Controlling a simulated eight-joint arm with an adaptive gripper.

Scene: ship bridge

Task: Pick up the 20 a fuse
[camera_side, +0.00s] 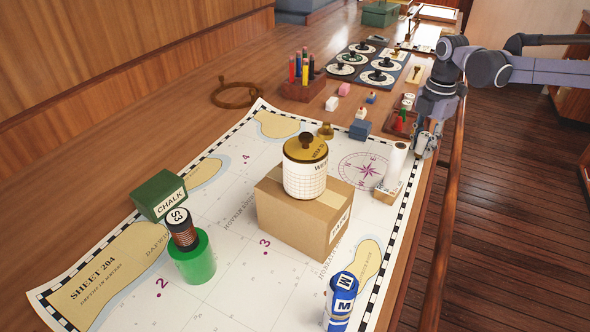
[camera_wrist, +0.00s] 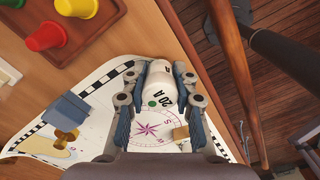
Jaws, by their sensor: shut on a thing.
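The 20 A fuse (camera_wrist: 160,88) is a white cylinder with a black "20 A" label and a green dot. In the wrist view it lies between the two fingers of my gripper (camera_wrist: 160,105), which is shut on it. In the side view my gripper (camera_side: 424,148) is at the right edge of the chart, near the wooden rail.
A blue block (camera_side: 360,130) and a tray of coloured cones (camera_side: 403,118) are nearby. A cardboard box (camera_side: 300,222) bearing a jar (camera_side: 305,176) stands mid-chart. The rail (camera_side: 444,225) runs along the right.

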